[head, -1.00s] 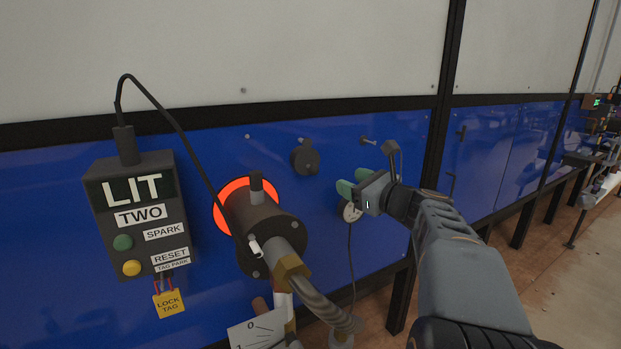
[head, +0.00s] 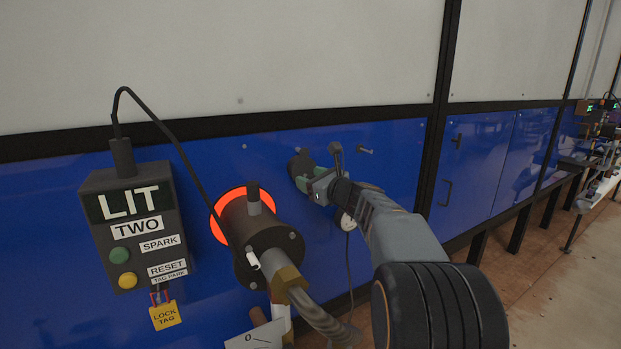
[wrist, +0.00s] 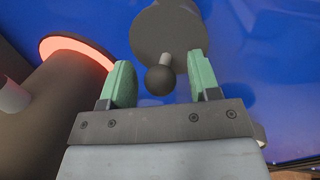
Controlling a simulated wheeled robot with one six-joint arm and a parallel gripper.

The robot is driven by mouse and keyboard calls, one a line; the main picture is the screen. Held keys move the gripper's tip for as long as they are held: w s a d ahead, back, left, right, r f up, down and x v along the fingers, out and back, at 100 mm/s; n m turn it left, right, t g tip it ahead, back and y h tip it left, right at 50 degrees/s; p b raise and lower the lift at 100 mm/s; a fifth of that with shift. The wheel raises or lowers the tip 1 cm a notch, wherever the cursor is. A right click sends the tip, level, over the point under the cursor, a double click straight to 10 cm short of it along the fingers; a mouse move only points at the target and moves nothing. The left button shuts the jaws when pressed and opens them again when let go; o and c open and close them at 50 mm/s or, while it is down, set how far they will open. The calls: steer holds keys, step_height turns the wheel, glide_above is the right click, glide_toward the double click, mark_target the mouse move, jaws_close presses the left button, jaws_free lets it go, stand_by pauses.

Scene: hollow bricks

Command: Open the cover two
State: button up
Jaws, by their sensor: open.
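The cover, a small dark round disc (head: 297,162), is on the blue panel right of the burner. In the wrist view the disc (wrist: 165,35) has a short light stem with a dark ball knob (wrist: 160,80). My gripper (head: 309,181) is at the disc, partly hiding it in the head view. In the wrist view its green fingers (wrist: 162,83) are open, one on each side of the ball, with gaps on both sides. No opening behind the disc shows.
The burner (head: 262,232) with its glowing orange ring and hose stands close left of my gripper. A control box (head: 135,228) reads LIT and TWO, with a yellow lock tag (head: 165,315) below. A small peg (head: 364,150) sticks out of the panel to the right.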

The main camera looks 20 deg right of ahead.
steer(key=shift+w+a, duration=0.1)
steer(key=shift+w, duration=0.1)
steer(key=shift+c, duration=0.4)
jaws_close()
